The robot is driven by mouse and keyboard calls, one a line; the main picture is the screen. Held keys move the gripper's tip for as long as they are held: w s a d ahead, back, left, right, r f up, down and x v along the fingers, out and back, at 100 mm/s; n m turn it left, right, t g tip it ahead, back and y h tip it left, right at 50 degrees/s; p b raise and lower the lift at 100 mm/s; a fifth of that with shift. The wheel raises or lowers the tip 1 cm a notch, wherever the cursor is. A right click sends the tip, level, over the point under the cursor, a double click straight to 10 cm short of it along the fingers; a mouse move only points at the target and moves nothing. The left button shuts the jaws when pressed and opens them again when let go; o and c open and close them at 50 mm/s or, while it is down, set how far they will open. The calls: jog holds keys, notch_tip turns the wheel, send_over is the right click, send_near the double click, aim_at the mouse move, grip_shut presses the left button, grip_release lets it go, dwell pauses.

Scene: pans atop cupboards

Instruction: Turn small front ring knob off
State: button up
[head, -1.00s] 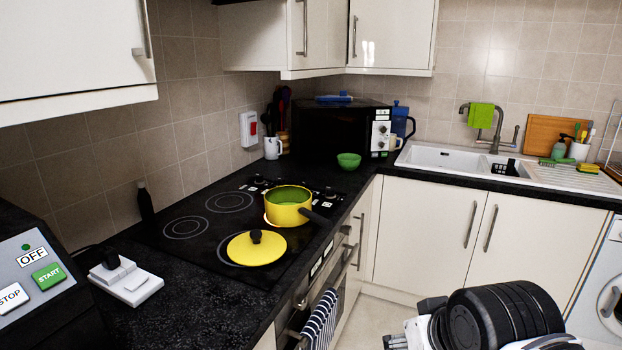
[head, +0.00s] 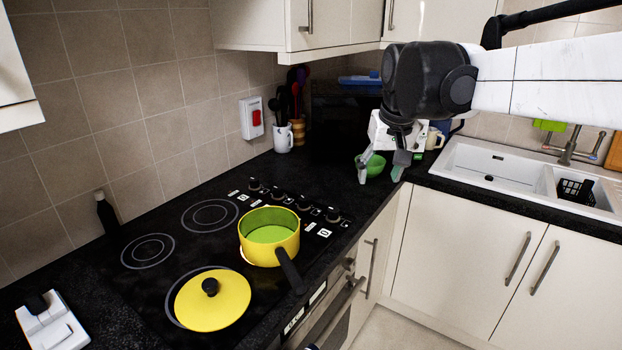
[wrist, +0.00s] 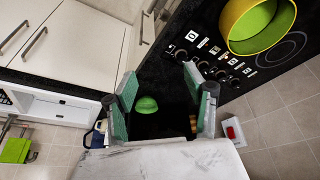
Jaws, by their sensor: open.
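The hob's control knobs stand in a row along its far right end, beside small white labels too small to read. The knob nearest the counter's front edge (head: 332,215) also shows in the wrist view (wrist: 181,54). Another knob (head: 303,204) sits beside it. I cannot tell which is the small front ring's knob, nor its setting. My gripper (head: 380,176) is open and empty above the counter, beyond and to the right of the knobs, apart from them. In the wrist view its fingers (wrist: 160,84) are spread, with the knobs past the right finger.
A yellow pan (head: 262,256) stands on the hob, its dark handle over the front edge. A yellow lid (head: 213,303) lies on the nearer ring. A green bowl (head: 372,168) sits behind my gripper.

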jog(key=w+a+g+p, duration=0.1)
jog(key=w+a+p, duration=0.1)
jog(key=w+a, duration=0.35)
jog(key=w+a+g+p, duration=0.1)
jog(key=w+a, duration=0.2)
jog(key=w, duration=0.6)
jog(key=n+g+p, duration=0.2)
jog(key=p, duration=0.2)
send_over(304, 197)
notch_tip(304, 197, down, 10)
notch_tip(304, 197, down, 14)
jog(key=shift+r+p, duration=0.2)
jog(key=shift+p, duration=0.4)
